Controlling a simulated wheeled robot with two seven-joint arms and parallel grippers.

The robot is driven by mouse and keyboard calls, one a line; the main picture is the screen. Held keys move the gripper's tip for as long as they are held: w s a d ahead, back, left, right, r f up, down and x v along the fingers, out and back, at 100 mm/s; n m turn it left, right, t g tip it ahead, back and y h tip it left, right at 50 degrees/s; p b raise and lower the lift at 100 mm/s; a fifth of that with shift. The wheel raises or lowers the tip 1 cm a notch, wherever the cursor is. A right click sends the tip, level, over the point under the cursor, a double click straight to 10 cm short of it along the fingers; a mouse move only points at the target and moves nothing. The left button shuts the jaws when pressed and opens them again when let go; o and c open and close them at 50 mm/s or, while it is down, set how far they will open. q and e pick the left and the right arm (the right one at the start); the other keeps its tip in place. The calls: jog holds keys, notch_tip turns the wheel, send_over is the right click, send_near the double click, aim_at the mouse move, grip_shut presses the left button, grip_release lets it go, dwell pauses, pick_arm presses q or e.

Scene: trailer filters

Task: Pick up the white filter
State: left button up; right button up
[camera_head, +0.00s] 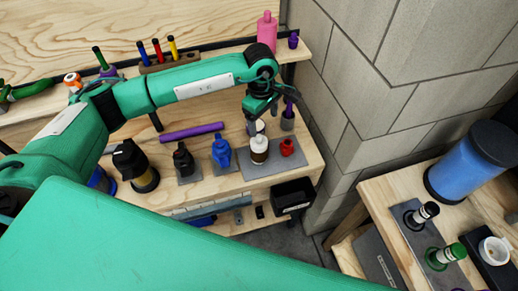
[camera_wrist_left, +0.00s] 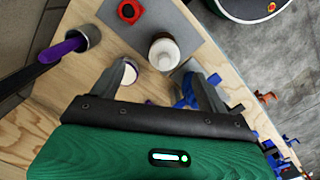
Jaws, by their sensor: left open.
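A white filter (camera_head: 259,147) with a brown lower part stands upright on a grey mat on the wooden bench. It also shows in the left wrist view (camera_wrist_left: 163,50), beyond the fingertips. A second white-topped round item (camera_head: 257,127) stands just behind it; in the wrist view this item (camera_wrist_left: 127,73) is beside one finger. My left gripper (camera_head: 266,106) is open and empty, above and slightly behind the filter in the head view. In the wrist view its fingers (camera_wrist_left: 158,85) are spread, apart from the filter. My right gripper is not in view.
A red cap (camera_head: 287,147) sits right of the filter, a blue item (camera_head: 221,152) left of it. A metal cup (camera_head: 288,121) with a purple-handled tool stands near the block wall (camera_head: 372,110). A purple rod (camera_head: 191,132) lies behind several dark items.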

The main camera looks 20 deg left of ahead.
aim_at(259, 142)
pick_arm(q)
jog(key=shift+y, duration=0.3)
jog(key=f+p, duration=0.1)
jog(key=f, duration=0.2)
jog(key=a+f+p, duration=0.1)
jog(key=f, duration=0.3)
jog(key=shift+w+a+p, duration=0.15)
jog(key=shift+a+p, duration=0.05)
jog(key=shift+p, duration=0.15)
jog(key=shift+f, duration=0.6)
jog(key=f+p, duration=0.1)
jog(key=f, duration=0.1)
jog(key=s+f+p, duration=0.1)
jog(key=f+p, duration=0.1)
jog(key=shift+d, duration=0.1)
jog(key=shift+w+f, duration=0.1)
jog(key=shift+f, duration=0.5)
jog(key=c, duration=1.1)
